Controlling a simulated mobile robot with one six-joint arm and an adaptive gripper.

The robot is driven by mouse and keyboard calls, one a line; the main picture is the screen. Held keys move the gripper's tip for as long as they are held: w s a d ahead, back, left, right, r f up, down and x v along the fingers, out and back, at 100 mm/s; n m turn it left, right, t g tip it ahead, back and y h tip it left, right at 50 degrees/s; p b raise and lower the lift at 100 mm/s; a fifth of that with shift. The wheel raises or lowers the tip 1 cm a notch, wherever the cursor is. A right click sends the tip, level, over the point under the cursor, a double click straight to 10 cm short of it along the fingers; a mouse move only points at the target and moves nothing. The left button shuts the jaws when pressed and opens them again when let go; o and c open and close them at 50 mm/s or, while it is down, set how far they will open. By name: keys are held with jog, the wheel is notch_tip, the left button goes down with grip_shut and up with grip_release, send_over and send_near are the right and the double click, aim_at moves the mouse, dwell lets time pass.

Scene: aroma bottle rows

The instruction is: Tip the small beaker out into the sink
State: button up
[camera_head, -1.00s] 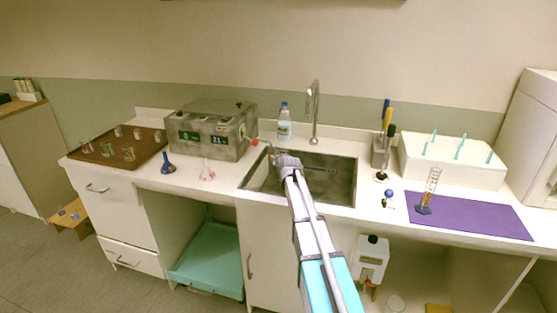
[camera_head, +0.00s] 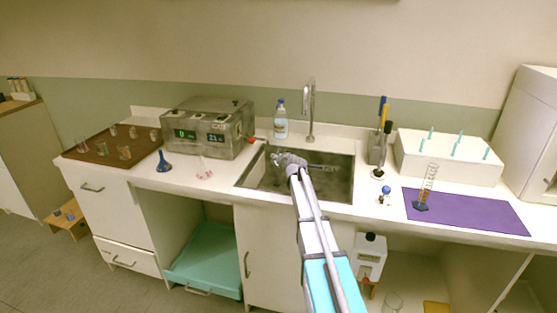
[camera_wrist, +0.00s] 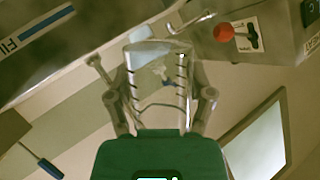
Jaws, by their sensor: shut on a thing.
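The sink (camera_head: 335,188) is a grey metal basin set in the white counter, under a tall tap (camera_head: 311,110). My gripper (camera_head: 280,159) is over the back left part of the sink. In the wrist view my gripper (camera_wrist: 158,92) has one finger on each side of a clear glass beaker (camera_wrist: 146,62) and is shut on it. The wrist view is strongly rolled, and the beaker's graduation marks show. Whether liquid is in it I cannot tell. In the head view the beaker is too small to make out clearly against the gripper.
A grey water bath (camera_head: 210,128) stands left of the sink; its red knob (camera_wrist: 223,32) shows in the wrist view. A soap bottle (camera_head: 281,122) stands behind the sink. A brown tray (camera_head: 90,147) with several beakers is far left. A purple mat (camera_head: 470,211) lies right.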

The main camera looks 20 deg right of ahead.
jog(key=shift+d+f+m, duration=0.2)
jog(key=shift+d+m, duration=0.1)
jog(key=shift+d+f+b, duration=0.2)
jog(key=shift+b, duration=0.15)
jog(key=shift+d+f+m+y+b, duration=0.2)
jog(key=shift+d+m+y+b, duration=0.15)
jog(key=shift+m, duration=0.25)
jog(key=shift+s+d+f+m+y, duration=0.1)
jog(key=shift+f+m+y, duration=0.1)
jog(key=shift+m+y, duration=0.15)
jog(key=shift+f+b, duration=0.2)
jog(key=shift+b, duration=0.3)
jog(key=shift+r+m+t+y, duration=0.3)
jog(key=shift+r+m+y, duration=0.15)
jog(key=shift+m, duration=0.4)
jog(key=shift+f, duration=0.15)
jog(key=shift+f+m+y+b, duration=0.35)
jog(key=shift+m+y+b, duration=0.1)
jog(key=shift+m+b, duration=0.2)
jog(key=shift+f+m+t+b, duration=0.3)
jog(key=shift+f+m+b, duration=0.25)
jog(key=shift+f+b, duration=0.7)
